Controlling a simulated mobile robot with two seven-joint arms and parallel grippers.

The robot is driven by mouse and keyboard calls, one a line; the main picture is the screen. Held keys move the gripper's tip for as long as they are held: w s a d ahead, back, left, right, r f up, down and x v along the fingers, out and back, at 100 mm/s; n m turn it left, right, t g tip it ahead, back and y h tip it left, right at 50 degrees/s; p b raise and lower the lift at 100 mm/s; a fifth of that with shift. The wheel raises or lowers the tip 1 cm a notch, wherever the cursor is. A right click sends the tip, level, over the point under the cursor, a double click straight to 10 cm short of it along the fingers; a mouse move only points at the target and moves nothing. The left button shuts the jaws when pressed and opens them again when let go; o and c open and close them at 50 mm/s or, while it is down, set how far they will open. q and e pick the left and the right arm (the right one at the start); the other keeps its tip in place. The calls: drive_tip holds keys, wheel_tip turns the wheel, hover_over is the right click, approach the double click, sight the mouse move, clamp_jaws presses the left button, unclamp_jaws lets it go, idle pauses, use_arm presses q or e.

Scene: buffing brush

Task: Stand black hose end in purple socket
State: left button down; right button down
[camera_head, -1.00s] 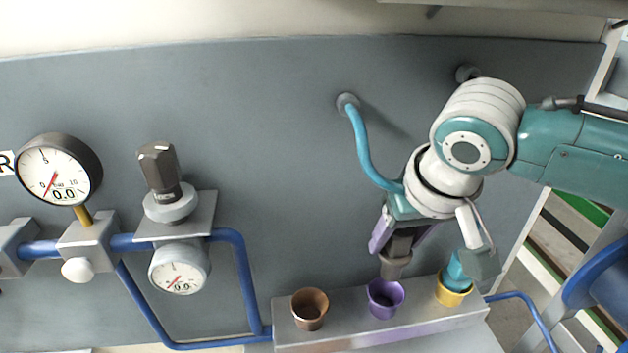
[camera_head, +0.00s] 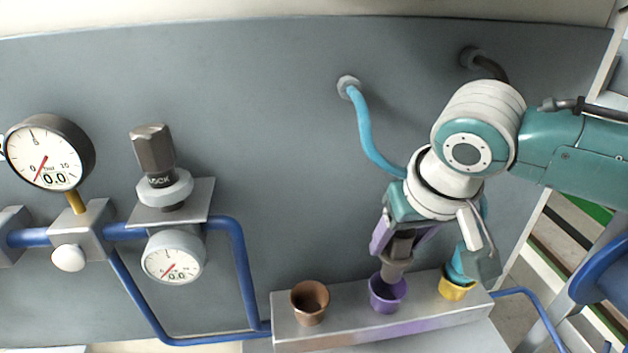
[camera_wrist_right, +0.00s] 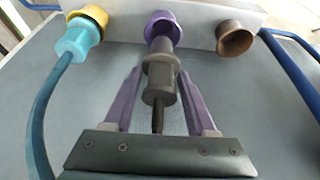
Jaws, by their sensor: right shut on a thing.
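My right gripper (camera_head: 401,246) is shut on the black hose end (camera_head: 396,268), a dark grey stepped plug pointing down. Its purple fingers flank the plug in the right wrist view (camera_wrist_right: 160,85). The purple socket (camera_head: 387,300) is a cup on the grey block. The lower tip of the hose end is at the socket's mouth and looks partly inside it; how deep is hidden. In the right wrist view the black hose end (camera_wrist_right: 158,80) lines up with the purple socket (camera_wrist_right: 162,18). My left gripper is not in view.
A blue hose end (camera_head: 459,266) stands in the yellow socket (camera_head: 457,291) at the right, close to my wrist. The brown socket (camera_head: 310,300) at the left is empty. Gauges and blue pipes (camera_head: 240,270) are farther left on the grey panel (camera_head: 270,120).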

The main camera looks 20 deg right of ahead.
sight(395, 258)
idle(0.6)
drive_tip(key=shift+f, duration=0.1)
drive_tip(key=shift+f, duration=0.6)
drive_tip(key=shift+f+b, duration=0.1)
drive_tip(key=shift+b, duration=0.2)
drive_tip(key=shift+f+b, duration=0.5)
drive_tip(key=shift+f, duration=0.4)
